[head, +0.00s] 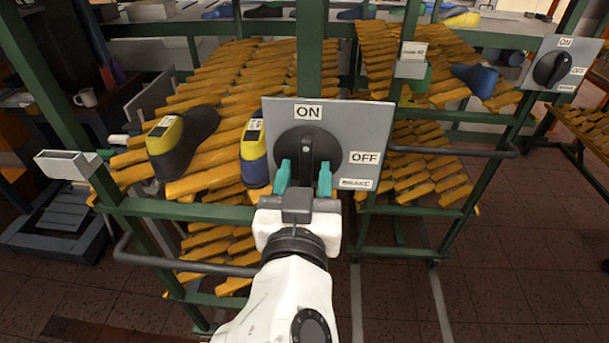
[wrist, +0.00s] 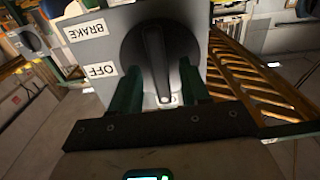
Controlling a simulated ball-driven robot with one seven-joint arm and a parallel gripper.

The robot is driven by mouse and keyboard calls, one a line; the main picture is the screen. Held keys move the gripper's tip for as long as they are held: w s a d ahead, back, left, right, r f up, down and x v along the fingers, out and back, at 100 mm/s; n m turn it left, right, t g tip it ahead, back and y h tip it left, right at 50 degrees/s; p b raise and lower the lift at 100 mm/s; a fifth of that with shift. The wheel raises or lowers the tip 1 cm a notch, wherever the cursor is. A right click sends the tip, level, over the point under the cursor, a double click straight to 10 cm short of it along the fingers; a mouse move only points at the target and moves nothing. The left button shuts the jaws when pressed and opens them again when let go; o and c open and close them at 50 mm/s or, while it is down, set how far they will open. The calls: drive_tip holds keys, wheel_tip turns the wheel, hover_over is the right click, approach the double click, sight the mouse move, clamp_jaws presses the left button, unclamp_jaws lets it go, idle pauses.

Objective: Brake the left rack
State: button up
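The left rack's grey switch panel (head: 350,125) carries the labels ON at the top, OFF at the right and BRAKE at the lower right. Its round black knob (head: 308,140) has a raised handle that points up to ON. In the wrist view the knob (wrist: 153,60) appears upside down, its white mark at the lower end of the handle. My gripper (head: 304,180) is open, its two teal fingers on either side of the handle, with visible gaps. Whether either finger touches the knob face cannot be told. The left rack (head: 150,207) is a green frame with sloping orange slats.
A second rack on the right has its own switch panel (head: 560,66). Dark shoe lasts with yellow tops, such as one last (head: 180,138), lie on the slats. A dark bar (head: 185,262) juts out at the left rack's front. Tiled floor (head: 520,270) is clear at right.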

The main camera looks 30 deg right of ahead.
drive_tip(key=b+v, duration=0.1)
drive_tip(key=v, duration=1)
drive_tip(key=shift+b, duration=0.3)
drive_tip(key=w+d+f+n+g+y, duration=0.1)
drive_tip(key=d+f+n+g+y, duration=0.15)
drive_tip(key=d+f, duration=0.45)
drive_tip(key=d+f+n+g+y, duration=0.1)
drive_tip(key=d+f+g, duration=0.3)
drive_tip(key=f, duration=0.8)
drive_tip(key=s+d+f+n+g+y, duration=0.3)
drive_tip(key=s+f+g+y, duration=0.4)
drive_tip(key=s+f, duration=0.7)
wheel_tip(320, 180, down, 3)
drive_tip(key=shift+d+f+p, duration=0.15)
drive_tip(key=shift+d+p, duration=0.25)
drive_tip(key=shift+d, duration=0.3)
